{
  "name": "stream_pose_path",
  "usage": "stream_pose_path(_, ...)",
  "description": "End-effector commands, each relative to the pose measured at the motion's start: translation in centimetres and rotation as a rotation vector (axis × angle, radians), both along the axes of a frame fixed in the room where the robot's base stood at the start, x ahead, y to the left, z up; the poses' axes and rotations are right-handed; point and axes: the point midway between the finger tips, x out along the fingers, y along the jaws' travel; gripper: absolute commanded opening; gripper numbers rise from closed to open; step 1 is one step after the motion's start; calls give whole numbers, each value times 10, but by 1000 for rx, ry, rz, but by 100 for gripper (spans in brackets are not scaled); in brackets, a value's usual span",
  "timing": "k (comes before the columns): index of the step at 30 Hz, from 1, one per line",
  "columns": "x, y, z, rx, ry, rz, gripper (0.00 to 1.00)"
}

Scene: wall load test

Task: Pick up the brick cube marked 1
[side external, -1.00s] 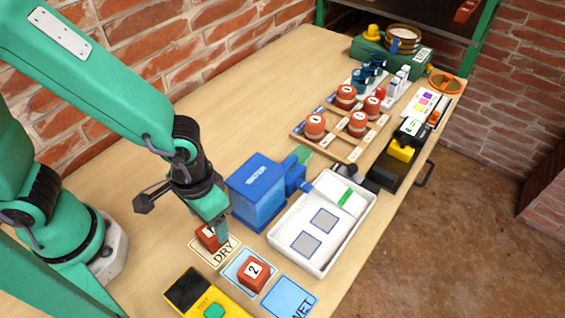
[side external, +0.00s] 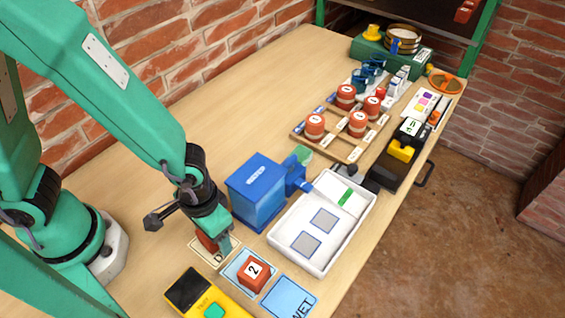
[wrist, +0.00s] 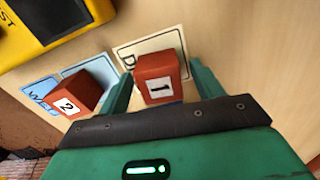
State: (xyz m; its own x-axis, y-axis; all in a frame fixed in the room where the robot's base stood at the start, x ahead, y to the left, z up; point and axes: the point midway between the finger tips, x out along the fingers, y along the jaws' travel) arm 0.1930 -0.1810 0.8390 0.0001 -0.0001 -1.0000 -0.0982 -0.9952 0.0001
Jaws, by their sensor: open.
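The brick cube marked 1 (wrist: 158,76) sits on the DRY card (wrist: 132,51) in the wrist view, with its numbered face toward my gripper. In the side view the cube (side external: 203,241) is mostly hidden behind my gripper (side external: 214,241). In the wrist view my gripper (wrist: 160,90) is open, with one green finger on each side of the cube. I cannot tell whether either finger touches it. The brick cube marked 2 (side external: 254,273) sits on a light blue card beside it, and it also shows in the wrist view (wrist: 74,93), outside the left finger.
A yellow meter (side external: 207,300) lies close in front of the cards. A blue box (side external: 257,190) and a white tray (side external: 330,252) stand to the right of my gripper. A light blue WET card (side external: 288,297) lies empty. The back left tabletop is clear.

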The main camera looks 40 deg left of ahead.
Motion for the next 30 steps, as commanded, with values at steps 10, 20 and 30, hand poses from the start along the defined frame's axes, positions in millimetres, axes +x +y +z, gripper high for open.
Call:
stream_pose_path(10, 0, 0, -5, 0, 0, 0, 66)
stream_pose_path(20, 0, 0, -5, 0, 0, 0, 62)
stream_pose_path(30, 0, 0, -5, 0, 0, 0, 14)
